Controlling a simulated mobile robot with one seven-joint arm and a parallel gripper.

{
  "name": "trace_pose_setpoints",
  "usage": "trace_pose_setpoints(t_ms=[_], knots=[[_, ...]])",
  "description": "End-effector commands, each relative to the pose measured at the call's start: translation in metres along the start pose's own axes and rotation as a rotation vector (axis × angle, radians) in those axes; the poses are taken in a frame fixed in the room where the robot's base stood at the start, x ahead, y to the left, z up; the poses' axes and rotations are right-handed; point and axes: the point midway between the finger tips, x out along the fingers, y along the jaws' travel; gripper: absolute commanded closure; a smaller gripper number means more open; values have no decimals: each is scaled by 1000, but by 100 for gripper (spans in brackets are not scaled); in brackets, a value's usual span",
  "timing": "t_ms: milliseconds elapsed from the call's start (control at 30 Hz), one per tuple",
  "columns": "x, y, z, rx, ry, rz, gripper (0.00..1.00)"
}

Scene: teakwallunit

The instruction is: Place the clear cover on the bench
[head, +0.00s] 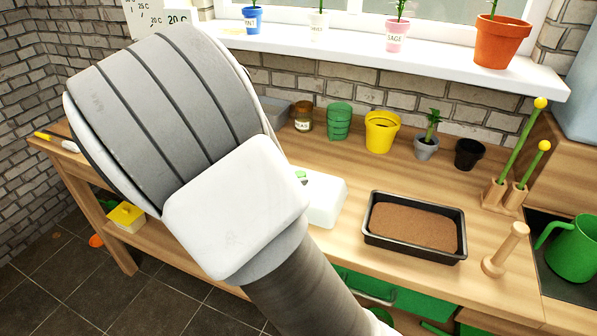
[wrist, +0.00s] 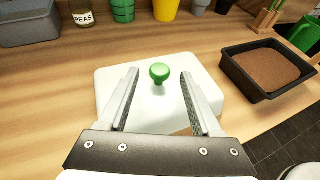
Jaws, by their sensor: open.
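The cover (wrist: 115,85), whitish with a green knob (wrist: 159,73), lies flat on the wooden bench (wrist: 45,95). In the head view the cover (head: 330,205) is partly hidden behind my arm, left of the black soil tray. In the wrist view my gripper (wrist: 160,76) is open, its two fingers pointing towards the cover on either side of the knob. The fingers look apart from the knob, and nothing is held. I cannot tell how high the fingertips are above the cover. In the head view my arm hides the gripper.
A black tray of soil (head: 370,238) stands right of the cover, with a wooden tamper (head: 505,252) beyond. A yellow pot (head: 382,132), green pots (head: 339,122) and a jar (head: 303,118) line the back. Bare bench lies between the cover and pots.

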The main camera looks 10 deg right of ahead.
Motion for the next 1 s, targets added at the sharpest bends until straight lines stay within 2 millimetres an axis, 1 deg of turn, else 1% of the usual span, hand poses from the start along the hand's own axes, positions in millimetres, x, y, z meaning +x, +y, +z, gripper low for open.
trace_pose_setpoints(t_ms=[33, 100, 200, 300, 433, 533, 567, 667, 800, 900, 1000], knots=[[-14, 1, 2, 0, 2, 5, 34], [-29, 1, 2, 0, 1, 4, 34], [-48, 1, 2, 0, 2, 4, 34], [-63, 1, 1, 0, 1, 3, 34], [-74, 0, 0, 1, 3, 0, 34], [-74, -7, 4, 36, 28, -19, 34], [-72, -12, 5, 59, 46, -33, 34], [-63, -35, 14, 184, 137, -97, 34], [-54, -80, 26, 454, 309, -227, 34], [-56, -110, 33, 659, 423, -318, 34], [-62, -136, 40, 870, 525, -405, 34]])
